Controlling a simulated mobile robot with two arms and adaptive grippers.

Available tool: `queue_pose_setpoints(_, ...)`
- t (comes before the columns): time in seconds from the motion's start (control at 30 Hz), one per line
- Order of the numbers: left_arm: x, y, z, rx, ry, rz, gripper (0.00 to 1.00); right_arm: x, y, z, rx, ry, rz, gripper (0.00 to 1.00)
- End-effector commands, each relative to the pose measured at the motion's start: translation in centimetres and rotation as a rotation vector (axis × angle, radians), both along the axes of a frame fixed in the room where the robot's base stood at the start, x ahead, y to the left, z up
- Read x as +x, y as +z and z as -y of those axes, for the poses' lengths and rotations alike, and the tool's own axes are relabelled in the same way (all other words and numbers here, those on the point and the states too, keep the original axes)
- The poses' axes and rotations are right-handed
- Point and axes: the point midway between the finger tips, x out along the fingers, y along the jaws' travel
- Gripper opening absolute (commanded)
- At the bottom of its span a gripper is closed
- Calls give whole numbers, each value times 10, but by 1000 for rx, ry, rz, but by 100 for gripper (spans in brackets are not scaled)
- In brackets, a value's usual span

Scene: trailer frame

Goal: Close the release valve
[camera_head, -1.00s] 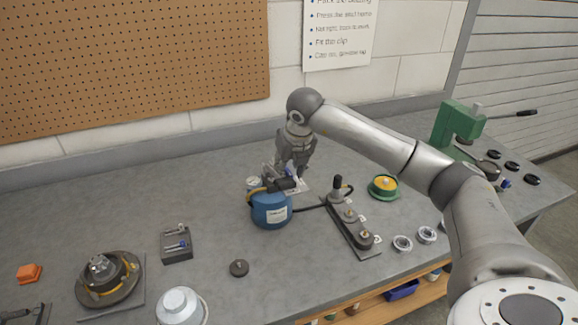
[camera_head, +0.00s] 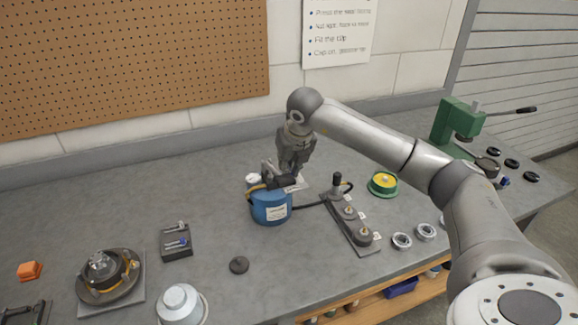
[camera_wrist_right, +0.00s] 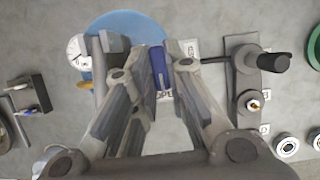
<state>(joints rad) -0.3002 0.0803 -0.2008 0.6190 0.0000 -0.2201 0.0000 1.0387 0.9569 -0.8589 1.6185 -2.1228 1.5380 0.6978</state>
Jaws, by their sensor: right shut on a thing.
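A blue round tank (camera_head: 270,208) stands on the bench left of the arm, with a white gauge and a yellow band at its top. Its top edge and gauge (camera_wrist_right: 78,52) show in the wrist view. My right gripper (camera_head: 280,180) points down at the top of the tank. In the wrist view its fingers (camera_wrist_right: 150,62) stand on either side of the valve's blue lever (camera_wrist_right: 158,68), shut on it. A white label with partly hidden letters lies below the lever. The gripper hides the lever in the head view. My left gripper is out of view.
A dark hose runs right from the tank to a grey plate (camera_head: 366,250) with an upright black-topped post. A green-yellow round part (camera_head: 383,184) and a green press (camera_head: 458,122) stand further right.

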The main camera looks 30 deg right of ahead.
Motion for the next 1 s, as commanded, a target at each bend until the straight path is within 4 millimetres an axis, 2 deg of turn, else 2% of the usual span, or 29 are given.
queue_pose_setpoints(0.27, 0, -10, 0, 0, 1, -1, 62, 0, -1, 3, 0, 135, 1, 0)
queue_pose_setpoints(0.5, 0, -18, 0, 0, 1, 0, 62, 0, -1, 5, 1, 348, 1, 0)
queue_pose_setpoints(1.0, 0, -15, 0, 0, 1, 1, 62, 2, 2, 8, 2, 823, 3, 0)
